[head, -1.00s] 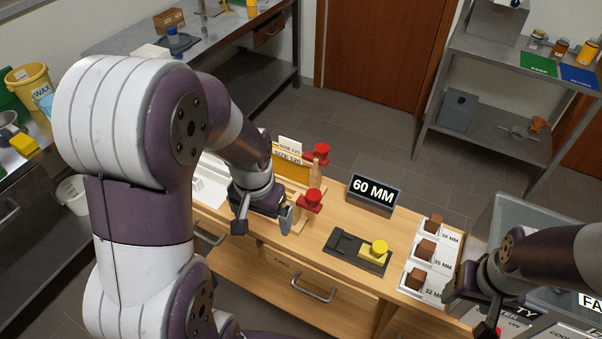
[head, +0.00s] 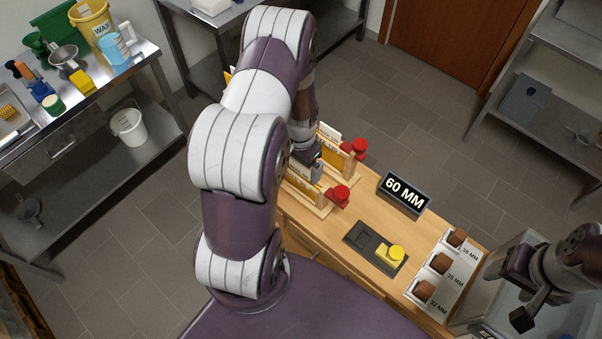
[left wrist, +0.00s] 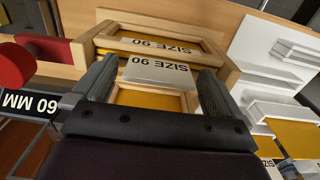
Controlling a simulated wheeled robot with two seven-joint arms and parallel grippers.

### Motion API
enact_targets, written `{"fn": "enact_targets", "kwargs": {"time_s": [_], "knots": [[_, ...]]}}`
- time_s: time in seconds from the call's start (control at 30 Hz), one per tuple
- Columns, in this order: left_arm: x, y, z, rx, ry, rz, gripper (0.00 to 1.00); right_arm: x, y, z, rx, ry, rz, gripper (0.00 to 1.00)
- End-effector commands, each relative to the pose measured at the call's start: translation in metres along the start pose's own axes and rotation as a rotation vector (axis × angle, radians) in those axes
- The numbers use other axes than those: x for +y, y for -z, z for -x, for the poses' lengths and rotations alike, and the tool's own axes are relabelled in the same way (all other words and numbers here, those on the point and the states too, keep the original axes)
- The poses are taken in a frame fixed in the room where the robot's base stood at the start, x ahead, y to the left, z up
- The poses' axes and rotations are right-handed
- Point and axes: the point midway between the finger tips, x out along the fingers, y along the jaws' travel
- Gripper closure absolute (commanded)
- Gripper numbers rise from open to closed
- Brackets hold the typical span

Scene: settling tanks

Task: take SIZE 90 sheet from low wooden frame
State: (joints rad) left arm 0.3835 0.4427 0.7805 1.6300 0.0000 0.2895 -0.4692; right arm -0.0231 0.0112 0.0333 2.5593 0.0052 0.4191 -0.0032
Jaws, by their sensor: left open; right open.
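The SIZE 90 sheet's pale labelled tab (left wrist: 158,70) stands up between the fingers of my left gripper (left wrist: 155,88) in the left wrist view. The fingers are open, one on each side, with gaps to the tab. The low wooden frame (left wrist: 135,19) surrounds it, with a second SIZE 90 label on its yellow panel. In the head view the frame (head: 312,207) is partly hidden by my left arm, and my left gripper (head: 312,168) is over it. My right gripper (head: 540,306) is open and empty at the right, near a glass tank.
A taller SIZE 120 frame (head: 349,166) stands just behind, and red knobs (head: 340,194) stick out nearby. A 60 MM sign (head: 404,194), a dark tray with a yellow piece (head: 362,240) and a white block holder (head: 460,272) occupy the bench. White racks (left wrist: 268,60) adjoin the frame.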

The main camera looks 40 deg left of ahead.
Motion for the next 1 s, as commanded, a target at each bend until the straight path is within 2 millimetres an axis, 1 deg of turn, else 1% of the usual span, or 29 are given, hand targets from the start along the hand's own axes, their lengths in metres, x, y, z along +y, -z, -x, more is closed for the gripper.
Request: {"fn": "enact_targets", "kwargs": {"time_s": [0.1, 0.23, 0.27, 0.3, 0.37, 0.4, 0.43, 0.47, 0.67, 0.77, 0.87, 0.97, 1.0], "knots": [[0.0, 0.0, -0.004, 0.001, 0.001, 0.0, 0.0, 0.0, 0.0, 0.001, -0.001, 0.0, 0.0, 0.36], [0.0, 0.0, -0.004, 0.001, 0.001, 0.0, 0.0, 0.0, 0.0, 0.0, -0.001, 0.0, 0.0, 0.36], [0.0, 0.0, -0.004, 0.001, 0.001, 0.0, 0.1, 0.0, 0.0, 0.0, -0.001, 0.0, 0.0, 0.36], [0.0, 0.0, -0.004, 0.001, 0.001, 0.0, 0.23, 0.0, 0.0, 0.0, -0.001, 0.0, 0.0, 0.36], [0.0, 0.0, -0.004, 0.001, 0.001, 0.0, 0.42, 0.0, 0.0, 0.0, -0.001, 0.0, 0.0, 0.36], [0.0, 0.0, -0.004, 0.001, 0.001, 0.0, 0.55, 0.0, 0.0, 0.0, -0.001, 0.0, 0.0, 0.36], [0.0, 0.0, -0.004, 0.001, 0.001, 0.0, 0.65, 0.0, 0.0, 0.0, -0.001, 0.0, 0.0, 0.36], [0.0, 0.0, -0.004, 0.001, 0.001, 0.0, 0.71, 0.0, 0.0, 0.0, -0.001, 0.0, 0.0, 0.36], [0.0, 0.0, -0.004, 0.002, 0.001, 0.0, 0.72, 0.0, 0.0, 0.0, -0.001, 0.0, 0.0, 0.36], [0.0, 0.001, 0.0, 0.002, 0.001, 0.0, 0.72, 0.0, -0.001, -0.002, -0.001, 0.0, 0.0, 0.36], [-0.001, 0.002, 0.011, 0.005, 0.003, 0.0, 0.72, 0.0, -0.001, -0.005, -0.001, 0.0, 0.0, 0.36], [-0.001, 0.002, 0.03, 0.006, 0.003, 0.0, 0.72, 0.0, -0.002, -0.011, -0.001, 0.0, 0.0, 0.36], [-0.001, 0.002, 0.039, 0.007, 0.004, 0.0, 0.72, 0.0, -0.002, -0.013, -0.001, 0.0, 0.0, 0.36]]}}
